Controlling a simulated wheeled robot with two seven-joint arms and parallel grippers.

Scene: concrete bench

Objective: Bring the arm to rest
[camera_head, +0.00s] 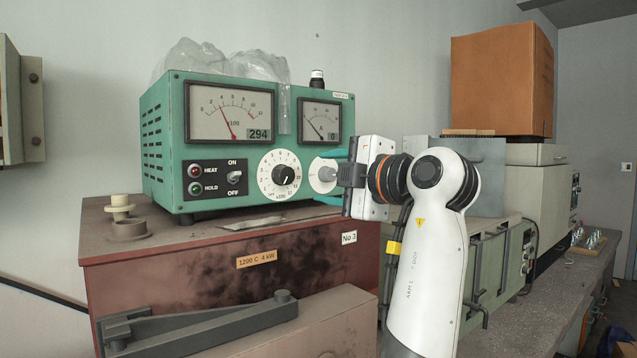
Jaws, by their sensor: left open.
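My left gripper (324,178) is open in front of the right-hand dial of a green control box. Its teal fingertips show above and below the right dial's grey knob (326,174). I cannot tell whether they touch it. My white arm comes up from the bottom, right of centre. The green control box (240,158) has two needle meters. The left meter (230,110) reads 294 on its small display. The left dial's black knob (283,175) is clear of the gripper. My right gripper is not in view.
The box stands on a brown furnace (220,265) marked 1200 C 4 kW. A crumpled clear plastic sheet (200,60) lies over the box. Grey-green equipment (500,250) stands behind my arm, with an orange-brown carton (495,80) above. The concrete bench (530,315) is partly bare at the right.

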